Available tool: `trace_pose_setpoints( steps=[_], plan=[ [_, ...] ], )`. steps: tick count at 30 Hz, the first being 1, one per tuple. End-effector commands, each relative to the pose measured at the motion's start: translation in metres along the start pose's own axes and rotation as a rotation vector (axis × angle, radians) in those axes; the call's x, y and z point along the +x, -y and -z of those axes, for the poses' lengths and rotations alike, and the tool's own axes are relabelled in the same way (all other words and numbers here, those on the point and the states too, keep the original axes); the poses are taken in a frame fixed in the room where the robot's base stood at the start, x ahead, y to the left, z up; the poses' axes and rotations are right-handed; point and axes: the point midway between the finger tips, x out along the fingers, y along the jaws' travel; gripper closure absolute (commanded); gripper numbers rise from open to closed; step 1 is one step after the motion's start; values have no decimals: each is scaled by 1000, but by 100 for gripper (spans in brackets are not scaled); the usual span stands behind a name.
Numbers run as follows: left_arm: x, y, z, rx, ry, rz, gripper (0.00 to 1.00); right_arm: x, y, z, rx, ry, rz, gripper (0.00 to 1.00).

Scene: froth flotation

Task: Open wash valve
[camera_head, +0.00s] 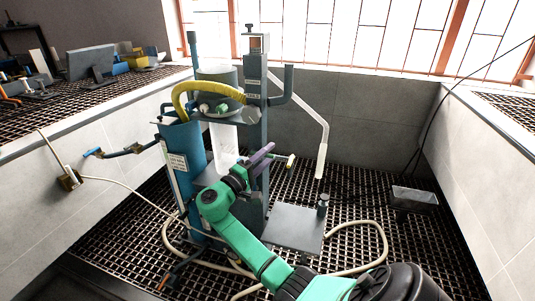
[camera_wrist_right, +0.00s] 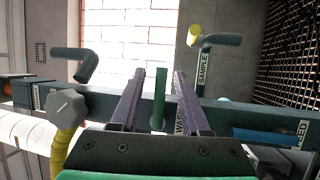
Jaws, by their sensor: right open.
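The wash valve shows in the right wrist view as a green lever (camera_wrist_right: 159,98) beside a partly hidden label that starts with "WA" (camera_wrist_right: 180,120). My right gripper (camera_wrist_right: 159,74) is open, with its purple-grey fingers on either side of the lever. Gaps show between the lever and both fingers. In the head view my right gripper (camera_head: 266,152) is in front of the machine's dark column, and I cannot make out the wash lever there. My left gripper is not in view.
A "SAMPLE" pipe (camera_wrist_right: 204,65) with a yellow end stands close right of the fingers in the wrist view. A grey knob (camera_wrist_right: 66,105) and yellow hose (camera_wrist_right: 62,150) are at left. In the head view a pale hose (camera_head: 370,262) loops over the grating.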

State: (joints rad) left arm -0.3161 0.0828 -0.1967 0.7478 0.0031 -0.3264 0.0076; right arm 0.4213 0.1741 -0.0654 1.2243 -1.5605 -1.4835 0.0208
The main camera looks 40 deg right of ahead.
Motion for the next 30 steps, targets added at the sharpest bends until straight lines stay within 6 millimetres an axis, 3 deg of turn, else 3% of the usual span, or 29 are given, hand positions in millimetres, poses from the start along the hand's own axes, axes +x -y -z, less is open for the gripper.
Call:
trace_pose_setpoints(
  steps=[6,7,10,30],
  plan=[
    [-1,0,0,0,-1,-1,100,1,0,0,0,-1,0,54],
    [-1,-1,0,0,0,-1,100,1,0,0,0,-1,0,62],
    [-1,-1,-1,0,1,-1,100,1,0,0,0,-1,0,100],
    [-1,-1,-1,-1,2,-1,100,0,0,1,1,-2,0,100]
  ],
)
